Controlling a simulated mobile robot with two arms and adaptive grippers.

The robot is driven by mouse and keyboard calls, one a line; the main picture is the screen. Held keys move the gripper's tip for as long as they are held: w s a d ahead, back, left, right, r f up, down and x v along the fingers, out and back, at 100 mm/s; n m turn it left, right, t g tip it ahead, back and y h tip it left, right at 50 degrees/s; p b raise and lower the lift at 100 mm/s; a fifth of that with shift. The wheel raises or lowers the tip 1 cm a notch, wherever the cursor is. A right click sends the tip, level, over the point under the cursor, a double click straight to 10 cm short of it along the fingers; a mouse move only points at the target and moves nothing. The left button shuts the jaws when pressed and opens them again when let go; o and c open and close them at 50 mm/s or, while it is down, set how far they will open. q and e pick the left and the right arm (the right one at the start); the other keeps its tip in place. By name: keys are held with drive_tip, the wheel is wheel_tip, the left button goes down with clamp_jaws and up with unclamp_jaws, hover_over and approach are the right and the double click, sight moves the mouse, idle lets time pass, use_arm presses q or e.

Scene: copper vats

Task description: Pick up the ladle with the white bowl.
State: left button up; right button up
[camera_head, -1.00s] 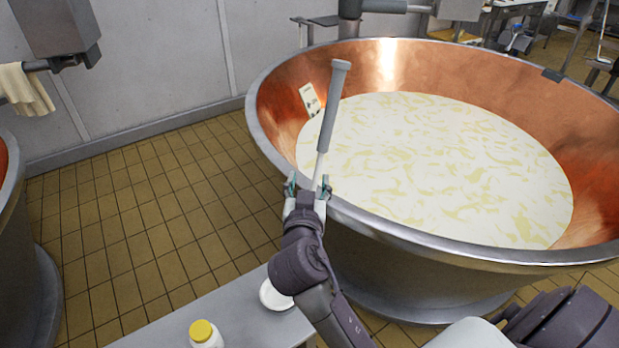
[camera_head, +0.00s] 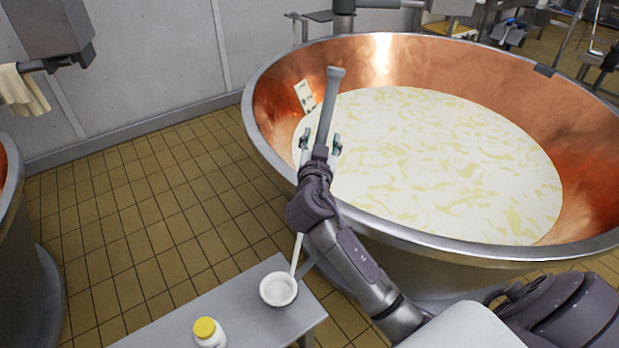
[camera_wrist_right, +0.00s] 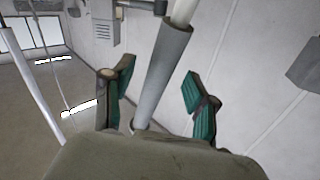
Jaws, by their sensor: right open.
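The ladle stands nearly upright, its white bowl (camera_head: 278,290) on the end of the grey bench. Its thin white shaft (camera_head: 297,255) rises behind my right arm and comes out above as a grey grip (camera_head: 331,98), seen in front of the vat. My right gripper (camera_head: 320,146) is open, with one finger on each side of the grip. In the right wrist view the grip (camera_wrist_right: 163,72) runs between the two open fingers (camera_wrist_right: 158,88), with visible gaps on both sides. The middle of the shaft is hidden by my arm. My left gripper is not in view.
A large copper vat (camera_head: 282,95) full of pale, curdled liquid lies behind my gripper. A white bottle with a yellow cap (camera_head: 207,332) stands on the bench (camera_head: 180,322), left of the bowl. Another vat (camera_head: 32,265) is at the left edge. Tiled floor (camera_head: 150,215) lies between.

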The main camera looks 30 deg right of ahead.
drive_tip(key=shift+x, duration=1.25)
clamp_jaws()
